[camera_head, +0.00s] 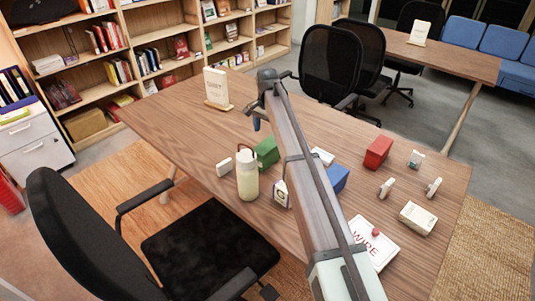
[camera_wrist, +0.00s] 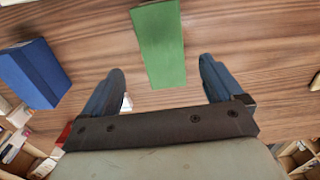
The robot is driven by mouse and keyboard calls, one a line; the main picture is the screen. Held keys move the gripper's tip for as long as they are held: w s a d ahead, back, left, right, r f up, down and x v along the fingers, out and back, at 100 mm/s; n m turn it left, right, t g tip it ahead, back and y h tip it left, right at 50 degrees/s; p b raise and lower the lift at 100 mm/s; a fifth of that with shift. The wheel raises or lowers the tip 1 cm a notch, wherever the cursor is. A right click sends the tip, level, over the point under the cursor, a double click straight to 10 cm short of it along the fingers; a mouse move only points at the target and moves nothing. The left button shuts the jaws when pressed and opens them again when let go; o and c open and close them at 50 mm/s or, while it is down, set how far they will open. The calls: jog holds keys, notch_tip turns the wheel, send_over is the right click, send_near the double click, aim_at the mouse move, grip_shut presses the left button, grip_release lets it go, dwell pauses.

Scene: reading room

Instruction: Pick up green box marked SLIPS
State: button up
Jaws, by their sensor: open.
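A green box (camera_head: 267,152) lies on the wooden table, behind and to the right of a cream bottle. I cannot read any marking on it. It also shows in the wrist view (camera_wrist: 160,42) at the top centre, running down into the gap between my fingers. My gripper (camera_wrist: 162,66) is open, with one dark blue finger on each side of the lower end of the box and nothing held. In the head view my gripper (camera_head: 257,121) hangs above the green box, apart from it. My arm passes close to the box's right side there.
The cream bottle (camera_head: 247,176) stands close to the green box. A blue box (camera_head: 337,178) lies right of my arm, also in the wrist view (camera_wrist: 35,74). A red box (camera_head: 378,152) and a white WIRE box (camera_head: 373,243) are farther right. The table's far left is mostly clear.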

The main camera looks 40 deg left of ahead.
aim_at(267, 145)
jog(key=f, duration=1)
jog(key=shift+w+a+f, duration=0.1)
jog(key=shift+w+a, duration=0.1)
jog(key=shift+c, duration=0.2)
jog(key=c, duration=1.2)
